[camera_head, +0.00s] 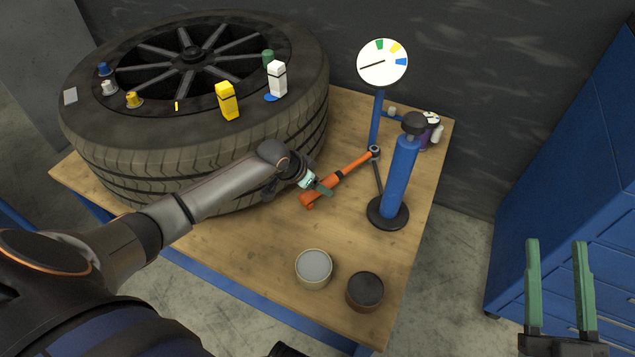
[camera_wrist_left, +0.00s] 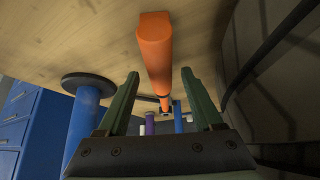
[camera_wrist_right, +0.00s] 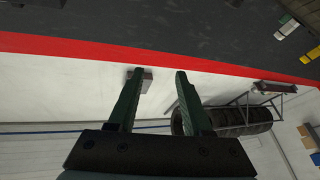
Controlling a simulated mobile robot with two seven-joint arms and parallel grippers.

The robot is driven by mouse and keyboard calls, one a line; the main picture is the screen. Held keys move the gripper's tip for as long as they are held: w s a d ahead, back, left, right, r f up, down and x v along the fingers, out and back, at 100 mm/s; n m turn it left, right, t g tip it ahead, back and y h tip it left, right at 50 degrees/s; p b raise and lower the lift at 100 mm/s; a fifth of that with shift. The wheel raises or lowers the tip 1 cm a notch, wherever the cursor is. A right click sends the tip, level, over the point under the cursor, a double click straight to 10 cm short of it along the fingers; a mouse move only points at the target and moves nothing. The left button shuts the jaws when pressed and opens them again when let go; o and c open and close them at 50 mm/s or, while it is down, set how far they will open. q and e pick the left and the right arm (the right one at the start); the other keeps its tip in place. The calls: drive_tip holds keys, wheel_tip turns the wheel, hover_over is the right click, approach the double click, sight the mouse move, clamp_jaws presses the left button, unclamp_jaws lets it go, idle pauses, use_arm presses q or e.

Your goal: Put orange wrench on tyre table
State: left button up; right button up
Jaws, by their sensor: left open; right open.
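The orange wrench (camera_head: 342,178) lies slantwise on the wooden tyre table (camera_head: 262,240), between the tyre and the blue pump. My left gripper (camera_head: 316,184) is open beside the wrench's near end, with its fingers partly hidden by the hand. In the left wrist view, the wrench (camera_wrist_left: 154,55) runs lengthwise between the lines of the two open fingers (camera_wrist_left: 160,92), and I cannot tell whether they touch it. My right gripper (camera_head: 558,243) is open and empty, off the table to the right. It also shows open in the right wrist view (camera_wrist_right: 158,75).
The large tyre (camera_head: 190,160) fills the table's left, with small yellow, white and coloured pieces on top. The blue pump (camera_head: 401,175) and its round gauge (camera_head: 382,63) stand at right. Two tins (camera_head: 314,268) sit in front. A blue cabinet (camera_head: 575,190) is farther right.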

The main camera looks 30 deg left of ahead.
use_arm(q)
drive_tip(key=shift+r, duration=0.1)
